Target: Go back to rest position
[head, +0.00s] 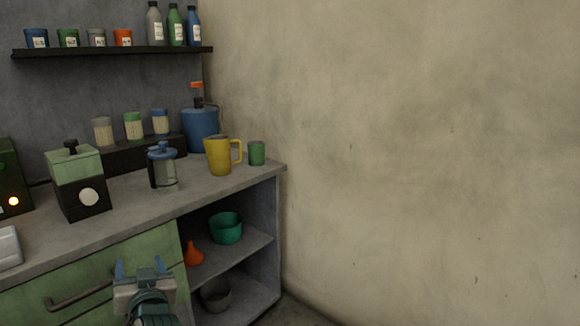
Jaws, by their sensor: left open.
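My left gripper (140,270) shows at the bottom of the head view, in front of the green drawer front (90,275) of the counter. Its two blue fingertips point up and stand apart, with nothing between them. It is below the countertop edge and to the right of the drawer's dark bar handle (78,298). I cannot tell whether it touches the drawer front. My right gripper is not in view.
The grey countertop (130,212) holds a grinder-like box (78,182), a glass press (163,168), a yellow mug (218,156) and a green cup (257,153). Open shelves hold a teal bowl (226,229) and an orange vase (193,254). A bare wall (420,150) fills the right.

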